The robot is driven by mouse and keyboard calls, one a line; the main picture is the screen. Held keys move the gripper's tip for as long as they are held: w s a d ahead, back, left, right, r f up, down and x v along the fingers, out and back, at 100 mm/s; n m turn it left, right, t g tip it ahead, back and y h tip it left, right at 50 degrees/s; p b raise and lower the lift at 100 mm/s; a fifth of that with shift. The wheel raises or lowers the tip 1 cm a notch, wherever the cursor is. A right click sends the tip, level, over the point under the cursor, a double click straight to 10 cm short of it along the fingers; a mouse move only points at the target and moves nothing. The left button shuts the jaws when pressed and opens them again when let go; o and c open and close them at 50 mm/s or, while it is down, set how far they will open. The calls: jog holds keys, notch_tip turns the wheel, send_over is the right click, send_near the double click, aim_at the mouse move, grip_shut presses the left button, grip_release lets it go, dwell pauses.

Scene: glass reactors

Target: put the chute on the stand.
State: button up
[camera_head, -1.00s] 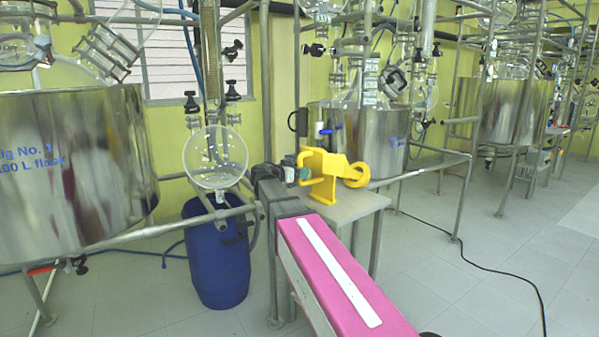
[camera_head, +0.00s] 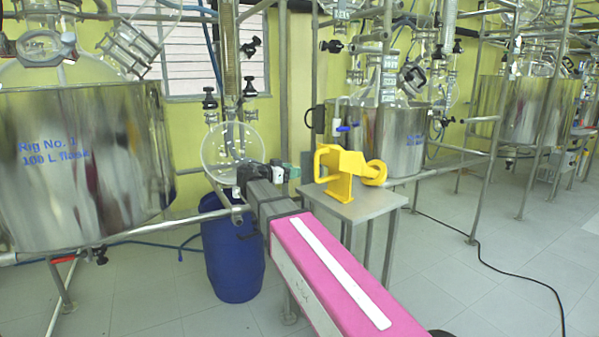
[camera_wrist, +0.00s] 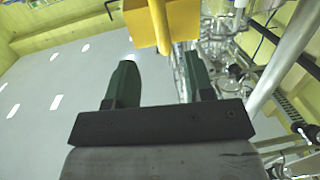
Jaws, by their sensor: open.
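The yellow piece (camera_head: 340,172), which I take for the chute, stands upright on a small grey metal table (camera_head: 368,206), which may be the stand. It has a looped bar at its left and a ring at its right. In the wrist view, part of the yellow piece (camera_wrist: 141,28) shows at the top edge, with a bar hanging down. My gripper (camera_wrist: 158,68) is open and empty, its two dark green fingers pointing toward the yellow bar. The bar lies beyond the fingertips, apart from them. In the head view my gripper (camera_head: 292,171) is left of the yellow piece.
A steel vessel (camera_head: 80,170) on a pipe frame fills the left. A round glass flask (camera_head: 231,150) hangs above a blue barrel (camera_head: 232,255) behind my arm. A second vessel (camera_head: 400,140) stands behind the table. A black cable (camera_head: 480,258) lies on the open floor at right.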

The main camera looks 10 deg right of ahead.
jog(key=s+d+f+n+g+y, duration=0.1)
jog(key=s+d+f+n+y, duration=0.15)
jog(key=f, duration=0.55)
jog(key=s+d+f+n+g+y, duration=0.2)
jog(key=s+d+f, duration=0.1)
jog(key=f, duration=0.4)
jog(key=s+d+f+n+g+y, duration=0.1)
jog(key=s+d+f+n+y, duration=0.15)
jog(key=f, duration=0.55)
jog(key=s+a+f+n+g+y, duration=0.1)
jog(key=s+f+n+g+y, duration=0.2)
jog(key=s+f, duration=1.1)
notch_tip(320, 180, down, 2)
jog(key=n+y, duration=0.2)
jog(key=y, duration=0.3)
jog(key=shift+s+n+g, duration=0.3)
jog(key=shift+s+n, duration=0.1)
jog(key=shift+f, duration=0.1)
